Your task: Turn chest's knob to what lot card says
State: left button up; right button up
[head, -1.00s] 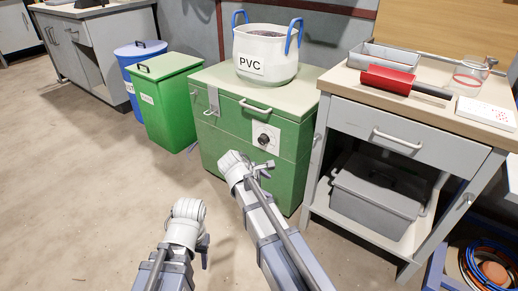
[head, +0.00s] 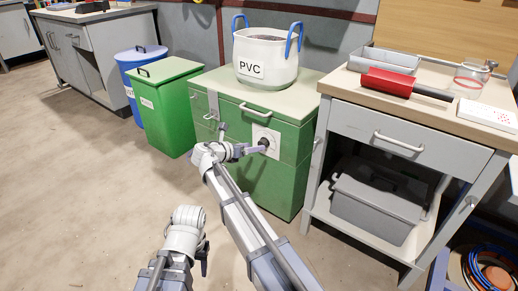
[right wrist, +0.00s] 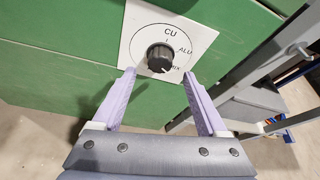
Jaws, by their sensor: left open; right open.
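The green chest (head: 283,181) stands at the centre of the head view. Its black knob (right wrist: 160,58) sits on a white dial plate (right wrist: 135,45) marked CU, ALU and what looks like MIX; the knob's setting is hard to read. My right gripper (right wrist: 157,95) is open, one finger to each side just short of the knob, with nothing between them. In the head view the right gripper (head: 257,148) is at the chest's front and covers part of the knob.
A white PVC bag (head: 266,57) stands on the chest. A green bin (head: 173,108) and a blue bin (head: 137,62) stand left. The right bench (head: 345,88) carries a grey tray (head: 385,59), a red-headed tool (head: 390,81) and a jar (head: 468,78). The floor in front is clear.

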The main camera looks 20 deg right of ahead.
aim_at(263, 144)
jog(key=b+x, duration=0.1)
jog(key=x, duration=0.3)
jog(key=shift+w+d+f, duration=0.1)
jog(key=shift+d, duration=0.05)
grip_shut()
dwell(0.5)
